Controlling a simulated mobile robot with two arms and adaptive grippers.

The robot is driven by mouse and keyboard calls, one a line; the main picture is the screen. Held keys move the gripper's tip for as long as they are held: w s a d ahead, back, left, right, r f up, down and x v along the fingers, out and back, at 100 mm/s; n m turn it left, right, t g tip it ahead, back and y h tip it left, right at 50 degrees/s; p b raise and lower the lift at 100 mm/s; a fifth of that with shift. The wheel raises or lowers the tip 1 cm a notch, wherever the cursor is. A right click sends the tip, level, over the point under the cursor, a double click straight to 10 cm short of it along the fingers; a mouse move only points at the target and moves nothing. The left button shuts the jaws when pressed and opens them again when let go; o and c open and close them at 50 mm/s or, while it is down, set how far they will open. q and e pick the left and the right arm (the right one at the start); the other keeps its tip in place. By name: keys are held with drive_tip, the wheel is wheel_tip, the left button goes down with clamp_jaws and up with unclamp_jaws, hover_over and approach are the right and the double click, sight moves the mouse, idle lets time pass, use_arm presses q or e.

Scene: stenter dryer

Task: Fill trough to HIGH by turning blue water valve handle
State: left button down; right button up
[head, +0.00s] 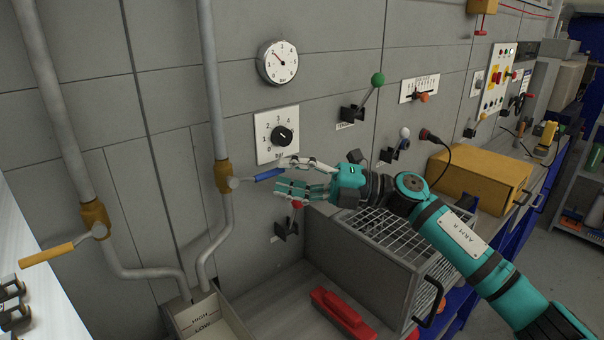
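The blue valve handle (267,174) sticks out to the right from a brass valve body (223,177) on the right-hand vertical pipe. My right gripper (279,177) comes in from the right with its fingers apart. The free end of the blue handle lies between the fingertips in the picture; I cannot tell whether they touch it. The trough (228,312) stands below the pipe outlets at the bottom, marked HIGH and LOW inside. Its lower part is cut off by the frame, and no clear water surface shows. My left gripper is not in view.
A yellow-handled valve (48,254) is on the left pipe. A red-knobbed lever (290,220) sits just below my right gripper. A dial (282,137) and pressure gauge (278,62) are above. A grey box with a wire grid (390,245) and a red object (342,313) are below.

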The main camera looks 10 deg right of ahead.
sight(278, 173)
drive_tip(key=shift+p+x, duration=0.45)
drive_tip(key=shift+x, duration=1.15)
drive_tip(key=shift+c, duration=0.2)
clamp_jaws()
drive_tip(key=shift+r, duration=0.15)
